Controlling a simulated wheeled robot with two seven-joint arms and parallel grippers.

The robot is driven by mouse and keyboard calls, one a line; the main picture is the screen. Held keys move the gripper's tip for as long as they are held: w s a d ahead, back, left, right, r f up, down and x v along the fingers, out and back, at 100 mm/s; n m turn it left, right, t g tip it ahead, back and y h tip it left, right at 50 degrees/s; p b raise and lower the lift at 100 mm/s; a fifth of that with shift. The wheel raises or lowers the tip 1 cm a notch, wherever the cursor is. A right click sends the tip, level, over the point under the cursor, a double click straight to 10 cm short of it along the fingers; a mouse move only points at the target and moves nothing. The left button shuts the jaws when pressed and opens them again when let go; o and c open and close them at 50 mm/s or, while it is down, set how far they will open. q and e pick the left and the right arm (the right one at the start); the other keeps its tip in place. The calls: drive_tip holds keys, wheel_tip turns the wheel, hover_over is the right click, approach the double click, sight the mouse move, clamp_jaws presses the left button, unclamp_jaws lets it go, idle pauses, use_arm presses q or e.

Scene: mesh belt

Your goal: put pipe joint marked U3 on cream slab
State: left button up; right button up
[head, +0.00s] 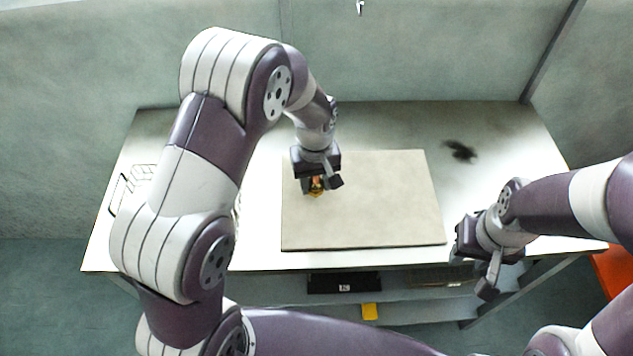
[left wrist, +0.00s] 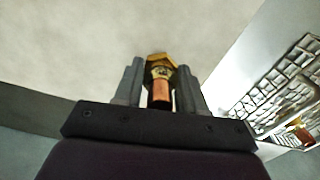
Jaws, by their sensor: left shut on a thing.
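A pipe joint (head: 317,187) of brass and copper is between the fingers of my left gripper (head: 320,186), over the left part of the cream slab (head: 380,215). The left wrist view shows its copper tube (left wrist: 160,95) and brass end (left wrist: 161,62) between the two dark fingers. I cannot read any mark on it, and cannot tell whether it touches the slab. The cream slab lies flat on the table and also fills the upper part of the left wrist view (left wrist: 130,40). My right gripper (head: 473,266) is open and empty near the table's front right edge.
A wire mesh belt (head: 122,190) lies at the table's left, partly behind my left arm. The left wrist view shows the mesh (left wrist: 275,90) with a brass and copper piece (left wrist: 304,134). A dark smudge (head: 461,151) is right of the slab. The slab's right half is clear.

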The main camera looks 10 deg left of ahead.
use_arm(q)
drive_tip(key=shift+s+f, duration=0.1)
drive_tip(key=shift+f, duration=0.8)
drive_tip(key=shift+f, duration=0.1)
drive_tip(key=o, duration=1.2)
drive_tip(key=r, duration=0.8)
drive_tip(key=r+b, duration=0.1)
drive_tip(key=r, duration=0.3)
drive_tip(key=shift+s+a, duration=0.15)
drive_tip(key=shift+s, duration=0.1)
drive_tip(key=s+a+f+m, duration=0.1)
drive_tip(key=s+a+m, duration=0.1)
drive_tip(key=s, duration=0.4)
drive_tip(key=s+a+f+m+t, duration=0.1)
drive_tip(key=s+a+f+m, duration=0.1)
drive_tip(key=s, duration=0.5)
drive_tip(key=shift+s+a+f+m, duration=0.15)
drive_tip(key=shift+s+a+m, duration=0.15)
drive_tip(key=shift+a+m, duration=0.5)
drive_tip(key=shift+w+f, duration=0.1)
drive_tip(key=shift+w, duration=0.1)
drive_tip(key=shift+c, duration=0.3)
